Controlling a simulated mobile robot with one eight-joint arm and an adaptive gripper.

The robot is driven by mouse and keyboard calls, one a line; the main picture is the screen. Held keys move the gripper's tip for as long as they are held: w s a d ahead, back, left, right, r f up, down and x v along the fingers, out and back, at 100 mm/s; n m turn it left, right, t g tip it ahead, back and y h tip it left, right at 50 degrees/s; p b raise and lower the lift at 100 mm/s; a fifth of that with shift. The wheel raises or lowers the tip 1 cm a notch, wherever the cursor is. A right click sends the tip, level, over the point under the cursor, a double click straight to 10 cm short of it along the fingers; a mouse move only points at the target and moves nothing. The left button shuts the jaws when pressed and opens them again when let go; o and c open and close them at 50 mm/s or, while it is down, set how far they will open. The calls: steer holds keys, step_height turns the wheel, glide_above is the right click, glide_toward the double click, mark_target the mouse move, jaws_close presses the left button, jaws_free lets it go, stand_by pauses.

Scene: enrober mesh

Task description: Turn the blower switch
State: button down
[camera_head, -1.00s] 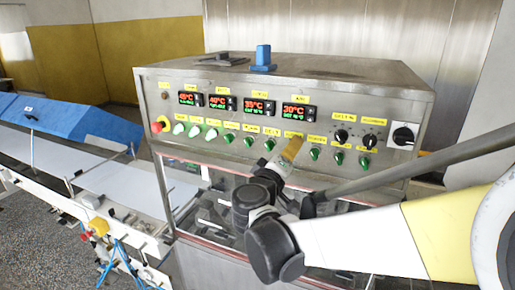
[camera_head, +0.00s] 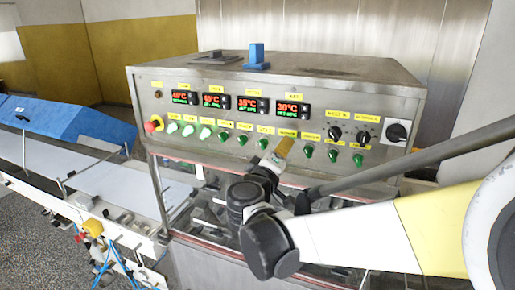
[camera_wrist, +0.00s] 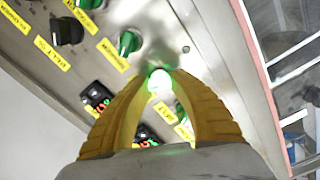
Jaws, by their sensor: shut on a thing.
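The control panel (camera_head: 170,107) carries a row of small green switches under yellow labels. My gripper (camera_wrist: 160,85) has two yellow ribbed fingers, and they are closed around one switch (camera_wrist: 160,80) of this row. That switch glows white and green between the fingertips. In the head view my gripper (camera_head: 287,141) reaches up to the panel just below the rightmost red display (camera_head: 292,107) and hides the switch. The label that belongs to the held switch cannot be read, so I cannot tell by name which switch it is.
A neighbouring green switch (camera_wrist: 127,43) is close beside my fingers. Black knobs (camera_head: 335,132) and a black rotary switch (camera_head: 397,132) are at the panel's right. A red stop button (camera_head: 150,127) is at its left. A conveyor with a blue cover (camera_head: 65,120) stands at left.

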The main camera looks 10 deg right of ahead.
steer(key=n+b, duration=0.1)
steer(key=n, duration=0.4)
steer(key=shift+f+n+b, duration=0.1)
steer(key=shift+n+b, duration=0.25)
steer(key=shift+n, duration=0.05)
steer(key=n+b, duration=0.1)
steer(key=n, duration=0.4)
steer(key=shift+n, duration=0.3)
steer(key=c, duration=1.1)
jaws_free()
steer(key=shift+c, duration=0.2)
steer(key=v, duration=1.2)
